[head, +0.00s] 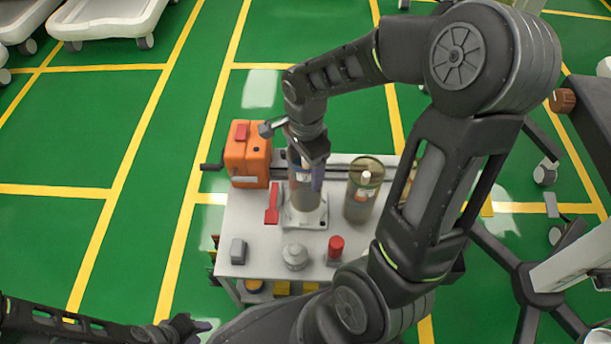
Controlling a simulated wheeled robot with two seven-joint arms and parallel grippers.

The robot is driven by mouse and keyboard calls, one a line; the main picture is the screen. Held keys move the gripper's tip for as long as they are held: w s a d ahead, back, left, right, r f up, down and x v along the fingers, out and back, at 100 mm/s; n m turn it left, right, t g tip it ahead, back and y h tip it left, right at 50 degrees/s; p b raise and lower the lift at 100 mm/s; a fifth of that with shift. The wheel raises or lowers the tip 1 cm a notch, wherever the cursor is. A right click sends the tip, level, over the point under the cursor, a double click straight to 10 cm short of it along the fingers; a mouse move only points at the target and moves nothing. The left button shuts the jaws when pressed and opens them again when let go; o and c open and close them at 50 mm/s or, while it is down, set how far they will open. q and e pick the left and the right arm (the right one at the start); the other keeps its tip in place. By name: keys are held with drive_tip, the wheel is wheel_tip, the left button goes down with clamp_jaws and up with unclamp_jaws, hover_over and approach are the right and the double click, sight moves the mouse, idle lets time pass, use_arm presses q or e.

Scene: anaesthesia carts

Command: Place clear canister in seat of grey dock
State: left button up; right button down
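A clear canister (300,192) stands upright over the pale grey square dock (306,219) on the cart top. Its lower end is at the dock, but I cannot tell whether it sits fully in the seat. My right gripper (308,165) is above it and reaches down around its upper part; the wrist hides the canister's top, and the finger closure is not clear. My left gripper (200,326) is low at the bottom left, away from the cart top, with its fingers apart and nothing visible between them.
A second clear cylinder (361,196) with greenish contents stands right of the dock. An orange box (247,153), a red-handled piece (272,203), a grey block (238,251), a grey round knob (295,256) and a red-capped piece (336,246) crowd the cart top (262,268).

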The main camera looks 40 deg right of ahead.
drive_tip(key=shift+f+b, duration=0.65)
drive_tip(key=shift+f, duration=1.2)
drive_tip(key=shift+f, duration=0.2)
drive_tip(key=shift+c, duration=0.7)
unclamp_jaws()
drive_tip(key=shift+r, duration=0.1)
drive_tip(key=shift+r, duration=0.2)
wheel_tip(320, 180, up, 12)
drive_tip(key=p, duration=0.4)
drive_tip(key=shift+f, duration=0.1)
